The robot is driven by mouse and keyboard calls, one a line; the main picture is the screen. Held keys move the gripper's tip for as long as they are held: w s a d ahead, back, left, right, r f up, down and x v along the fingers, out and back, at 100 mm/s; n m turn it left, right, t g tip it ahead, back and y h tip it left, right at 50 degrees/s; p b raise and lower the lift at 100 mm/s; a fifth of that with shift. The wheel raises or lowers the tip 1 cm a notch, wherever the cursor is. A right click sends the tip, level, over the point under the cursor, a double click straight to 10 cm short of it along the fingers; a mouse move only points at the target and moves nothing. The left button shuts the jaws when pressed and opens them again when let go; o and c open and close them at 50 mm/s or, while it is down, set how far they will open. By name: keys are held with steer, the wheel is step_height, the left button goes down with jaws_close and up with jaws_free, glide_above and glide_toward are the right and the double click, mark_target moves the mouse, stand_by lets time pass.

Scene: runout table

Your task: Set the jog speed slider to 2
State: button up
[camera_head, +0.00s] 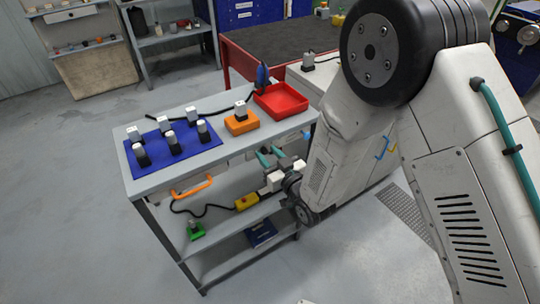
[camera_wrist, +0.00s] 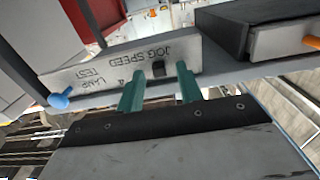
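The jog speed slider shows in the wrist view as a small dark knob (camera_wrist: 158,69) on a grey panel (camera_wrist: 90,74) lettered JOG SPEED and LAMP TEST, upside down in this view. My gripper (camera_wrist: 159,88) has its two teal fingers apart, one to each side of the knob in the picture. I cannot tell whether either finger touches it. A scale digit, seemingly 4, shows beside the left finger; the other marks are hidden or unreadable. In the head view my gripper (camera_head: 269,155) is at the table's side, and the slider cannot be made out.
A blue knob (camera_wrist: 60,100) sticks out from the panel's left end. A drawer with an orange handle (camera_head: 191,188) is along the same table side. The tabletop holds a blue mat (camera_head: 158,157), an orange block (camera_head: 241,124) and a red tray (camera_head: 280,111). Floor left is clear.

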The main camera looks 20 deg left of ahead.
steer(key=v, duration=0.7)
steer(key=shift+s+d, duration=0.25)
steer(key=shift+d, duration=0.05)
